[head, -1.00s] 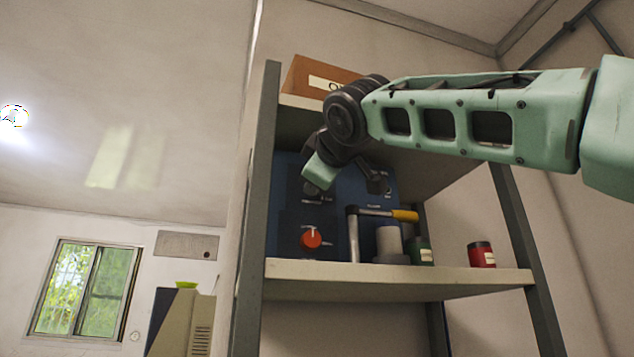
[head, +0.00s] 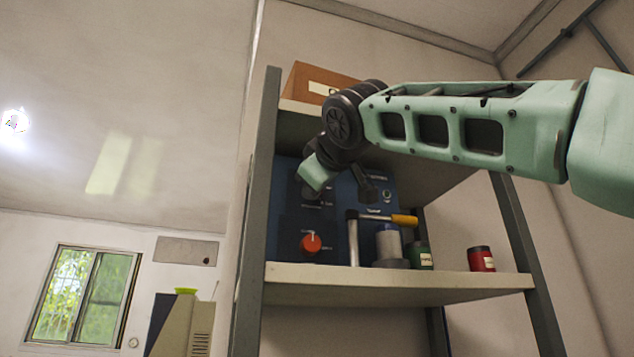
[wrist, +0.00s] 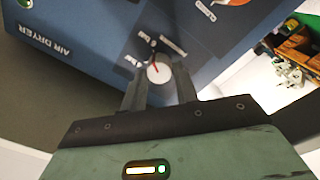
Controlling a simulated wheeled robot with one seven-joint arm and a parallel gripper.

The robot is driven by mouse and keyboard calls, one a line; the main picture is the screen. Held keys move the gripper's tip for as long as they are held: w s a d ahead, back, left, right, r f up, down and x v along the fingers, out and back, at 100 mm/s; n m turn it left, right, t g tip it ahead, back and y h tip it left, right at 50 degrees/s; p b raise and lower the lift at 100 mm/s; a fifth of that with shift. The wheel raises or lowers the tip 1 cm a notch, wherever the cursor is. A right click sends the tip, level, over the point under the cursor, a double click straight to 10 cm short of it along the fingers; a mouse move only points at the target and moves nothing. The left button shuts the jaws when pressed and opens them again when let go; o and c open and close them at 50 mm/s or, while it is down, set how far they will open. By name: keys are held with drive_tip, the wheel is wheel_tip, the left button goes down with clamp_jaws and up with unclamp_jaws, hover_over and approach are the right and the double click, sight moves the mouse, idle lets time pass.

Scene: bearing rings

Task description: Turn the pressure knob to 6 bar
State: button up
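A small white pressure knob (wrist: 158,73) with a red pointer line sits on the blue air dryer panel (head: 345,215); small labels surround it. In the wrist view my gripper (wrist: 160,82) has its two dark fingers apart, one on each side of the knob. A narrow gap seems to show between the knob and the fingers; contact is not clear. In the head view my green and black gripper end (head: 313,175) is up against the panel's upper left and hides the knob.
An orange-red knob (head: 310,243) is lower on the panel. A brown box (head: 305,80) is on the upper shelf.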

drive_tip(key=shift+o, duration=1.4)
drive_tip(key=b+v, duration=0.6)
drive_tip(key=v, duration=1.1)
drive_tip(key=shift+s, duration=0.2)
